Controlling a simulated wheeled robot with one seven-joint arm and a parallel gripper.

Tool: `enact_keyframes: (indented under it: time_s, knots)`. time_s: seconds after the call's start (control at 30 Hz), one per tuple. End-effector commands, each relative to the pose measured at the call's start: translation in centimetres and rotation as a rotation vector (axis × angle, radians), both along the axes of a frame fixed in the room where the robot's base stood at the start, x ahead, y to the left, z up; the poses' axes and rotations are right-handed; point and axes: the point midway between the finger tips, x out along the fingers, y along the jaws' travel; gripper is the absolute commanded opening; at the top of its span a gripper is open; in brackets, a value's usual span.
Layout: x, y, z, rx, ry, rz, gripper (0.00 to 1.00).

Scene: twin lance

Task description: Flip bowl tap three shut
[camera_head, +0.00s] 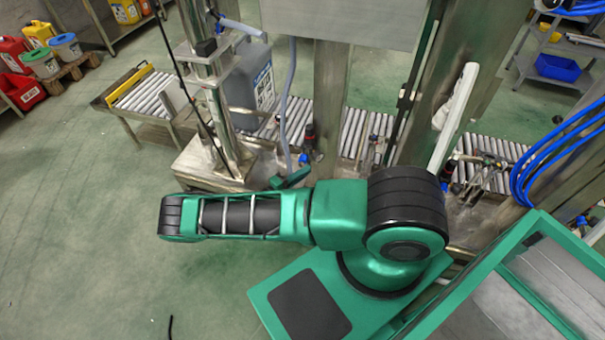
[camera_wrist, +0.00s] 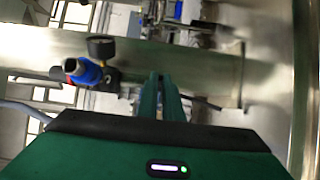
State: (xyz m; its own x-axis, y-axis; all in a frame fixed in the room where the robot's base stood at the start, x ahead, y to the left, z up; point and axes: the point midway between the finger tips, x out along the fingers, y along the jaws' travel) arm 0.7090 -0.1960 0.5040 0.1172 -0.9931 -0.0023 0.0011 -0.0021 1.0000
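I cannot make out a tap that is clearly bowl tap three. In the wrist view a blue and black fitting (camera_wrist: 88,72) with a round dark gauge (camera_wrist: 101,46) sits left of my gripper (camera_wrist: 161,80), on or in front of a wide metal pipe or column. My gripper's two green fingers lie close side by side, with nothing visible between them. They are apart from the fitting. In the head view small dark fittings stand along the conveyor, one (camera_head: 309,138) near the middle and one (camera_head: 447,172) further right. Their handles are too small to read.
Roller conveyor (camera_head: 354,132) runs behind my arm, among steel columns (camera_head: 330,90). A grey canister (camera_head: 247,80) stands on the conveyor. Blue hoses (camera_head: 555,150) hang at the right. Coloured containers (camera_head: 40,62) stand far left. Floor at the lower left is mostly clear.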

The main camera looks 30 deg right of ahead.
Motion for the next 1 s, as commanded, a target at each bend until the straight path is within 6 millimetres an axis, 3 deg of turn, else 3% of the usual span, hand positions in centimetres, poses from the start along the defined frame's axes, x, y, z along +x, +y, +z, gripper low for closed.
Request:
enact_keyframes:
  time_s: [0.17,0.6,1.0]
  knots:
    - [0.1,0.1,0.1,-0.002,-0.003,-0.010,0.00]
    - [1.4,0.5,0.2,-0.004,-0.005,-0.233,0.00]
    - [1.5,0.6,0.3,-0.005,-0.006,-0.253,0.00]
